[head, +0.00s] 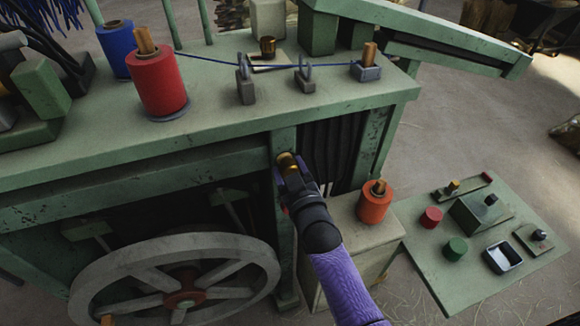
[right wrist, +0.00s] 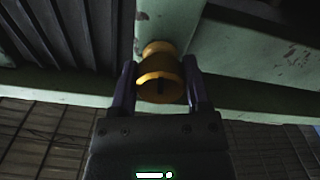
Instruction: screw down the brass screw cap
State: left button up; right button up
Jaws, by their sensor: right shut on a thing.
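The brass screw cap (head: 287,162) is on the front of the green machine's upright post, below the tabletop edge. In the right wrist view the brass cap (right wrist: 160,80) sits between the two fingers, with a dark slot in its face and a narrower brass part behind it against the green post. My right gripper (head: 290,172) is shut on the cap from the front; its fingers (right wrist: 160,92) lie on both sides of it. The cap's far side and any thread are hidden. My left gripper is not seen in either view.
A spoked wheel (head: 180,275) is left of my right arm. An orange spool (head: 374,202) stands on a box (head: 345,235) close to its right. A green control panel (head: 490,240) is farther right. Red (head: 158,85) and blue spools (head: 117,48) stand on the machine top (head: 210,100).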

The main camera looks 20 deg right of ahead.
jog(key=shift+f+m, duration=0.1)
jog(key=shift+m, duration=0.4)
jog(key=o, duration=1.3)
jog(key=shift+s, duration=0.3)
jog(key=s+p, duration=0.1)
jog(key=s, duration=0.8)
jog(key=shift+s+d, duration=0.2)
